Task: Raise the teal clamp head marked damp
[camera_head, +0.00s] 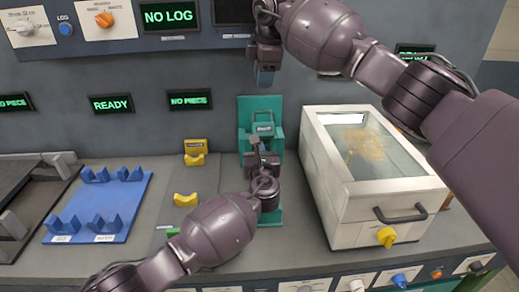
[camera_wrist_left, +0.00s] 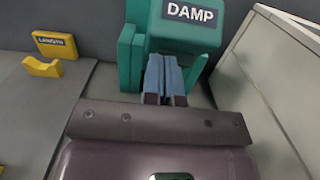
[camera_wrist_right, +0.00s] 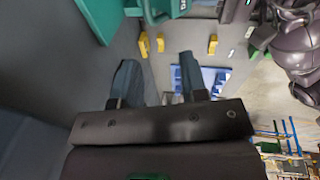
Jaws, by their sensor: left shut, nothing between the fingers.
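The teal clamp head (camera_wrist_left: 183,26) marked DAMP is close in front in the left wrist view, with the teal frame (camera_wrist_left: 131,60) behind and beside it. In the head view the clamp head (camera_head: 263,129) sits in the teal clamp at the back of the bench. My left gripper (camera_wrist_left: 163,76) is shut and empty, its blue fingertips at the lower front edge of the head; I cannot tell whether they touch. My left gripper hides part of the clamp in the head view (camera_head: 256,146). My right gripper (camera_head: 265,76) is raised above the clamp, open and empty in the right wrist view (camera_wrist_right: 158,78).
A white cabinet (camera_head: 316,178) with a glass lid stands close right of the clamp. Yellow length supports (camera_head: 185,199) and a blue tray (camera_head: 132,200) with cradles lie left. Displays reading READY (camera_head: 111,104) and NO LOG (camera_head: 171,15) are on the back wall.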

